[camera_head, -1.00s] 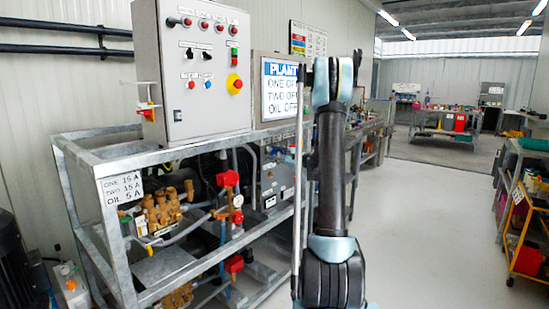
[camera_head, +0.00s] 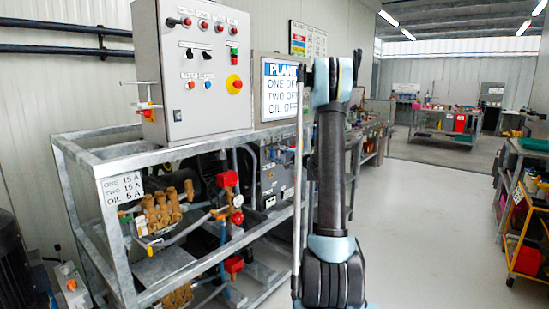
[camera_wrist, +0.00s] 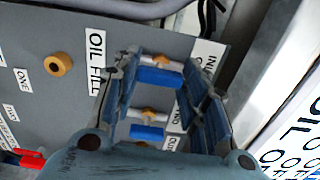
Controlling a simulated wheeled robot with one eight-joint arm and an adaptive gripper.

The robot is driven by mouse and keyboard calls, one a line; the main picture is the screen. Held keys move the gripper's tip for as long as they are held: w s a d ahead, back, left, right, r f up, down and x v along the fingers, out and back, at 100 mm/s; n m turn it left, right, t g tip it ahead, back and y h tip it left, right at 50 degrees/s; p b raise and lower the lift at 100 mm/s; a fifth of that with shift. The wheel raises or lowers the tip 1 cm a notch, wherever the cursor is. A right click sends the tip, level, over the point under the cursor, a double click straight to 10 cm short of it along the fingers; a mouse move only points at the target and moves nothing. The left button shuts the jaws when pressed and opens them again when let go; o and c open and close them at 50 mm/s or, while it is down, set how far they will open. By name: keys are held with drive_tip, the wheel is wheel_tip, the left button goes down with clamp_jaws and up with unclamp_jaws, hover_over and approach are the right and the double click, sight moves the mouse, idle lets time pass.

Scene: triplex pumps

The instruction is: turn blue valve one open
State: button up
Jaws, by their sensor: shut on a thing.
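In the wrist view my gripper (camera_wrist: 160,67) reaches to a grey panel (camera_wrist: 130,25), one finger on each side of a blue valve handle (camera_wrist: 158,77) with a brass centre. The gripper is shut on this handle, though finger contact is hard to see. A second blue valve handle (camera_wrist: 147,132) shows lower, between the finger links. The label (camera_wrist: 207,55) beside the upper handle is partly covered, and I cannot read it fully.
A brass knob (camera_wrist: 59,64) and an "OIL FILL" label (camera_wrist: 96,63) are left of the gripper. A red handle (camera_wrist: 30,158) is at lower left. The plant sign (camera_head: 281,88) reads off lines. The control box (camera_head: 200,70) stands above the frame. Floor at right (camera_head: 430,230) is clear.

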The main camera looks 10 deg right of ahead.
drive_tip(key=shift+s+f+n, duration=0.1)
drive_tip(key=shift+f+n, duration=0.05)
drive_tip(key=shift+n, duration=0.15)
drive_tip(key=o, duration=1.1)
drive_tip(key=shift+c, duration=0.2)
drive_tip(key=v, duration=1.1)
drive_tip(key=shift+s+d, duration=0.25)
drive_tip(key=shift+d, duration=0.05)
